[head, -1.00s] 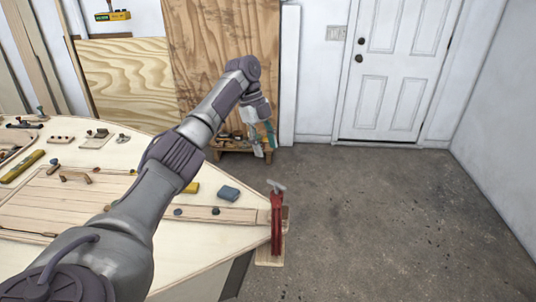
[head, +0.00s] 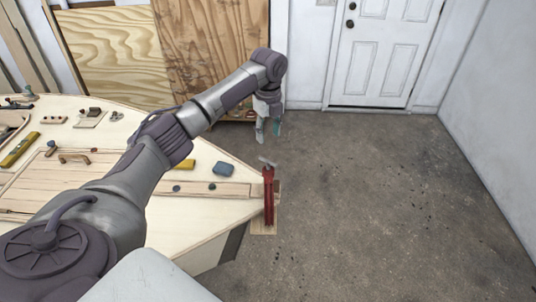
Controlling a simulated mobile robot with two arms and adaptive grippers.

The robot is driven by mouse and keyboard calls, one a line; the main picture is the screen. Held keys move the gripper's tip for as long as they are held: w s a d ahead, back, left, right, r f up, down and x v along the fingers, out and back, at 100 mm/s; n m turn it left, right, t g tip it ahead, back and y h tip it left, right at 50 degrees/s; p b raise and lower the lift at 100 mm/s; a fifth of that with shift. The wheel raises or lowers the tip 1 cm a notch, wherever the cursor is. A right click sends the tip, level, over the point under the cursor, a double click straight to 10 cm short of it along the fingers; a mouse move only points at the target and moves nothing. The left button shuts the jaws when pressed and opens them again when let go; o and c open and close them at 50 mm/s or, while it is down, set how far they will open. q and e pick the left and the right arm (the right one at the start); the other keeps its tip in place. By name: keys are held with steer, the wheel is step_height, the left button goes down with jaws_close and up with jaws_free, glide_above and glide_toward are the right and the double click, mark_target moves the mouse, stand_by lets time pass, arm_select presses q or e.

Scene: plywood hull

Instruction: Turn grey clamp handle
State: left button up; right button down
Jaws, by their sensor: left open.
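The red clamp (head: 269,199) sits upright at the right tip of the plywood hull (head: 213,236). Its grey handle (head: 267,162) is a short bar at the top of the clamp. My left gripper (head: 268,138) hangs from my left arm, pointing down, above and beyond the handle in the picture. Its fingers are apart and empty, and they do not touch the clamp. My right gripper is not in view.
A wooden strip (head: 232,189) runs toward the tip. Concrete floor (head: 370,200) to the right is clear, up to a white door (head: 385,50).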

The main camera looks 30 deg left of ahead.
mark_target(268, 160)
arm_select(q)
step_height(268, 160, down, 12)
steer(key=shift+r+p, duration=0.25)
steer(key=shift+p, duration=0.9)
steer(key=shift+c, duration=0.3)
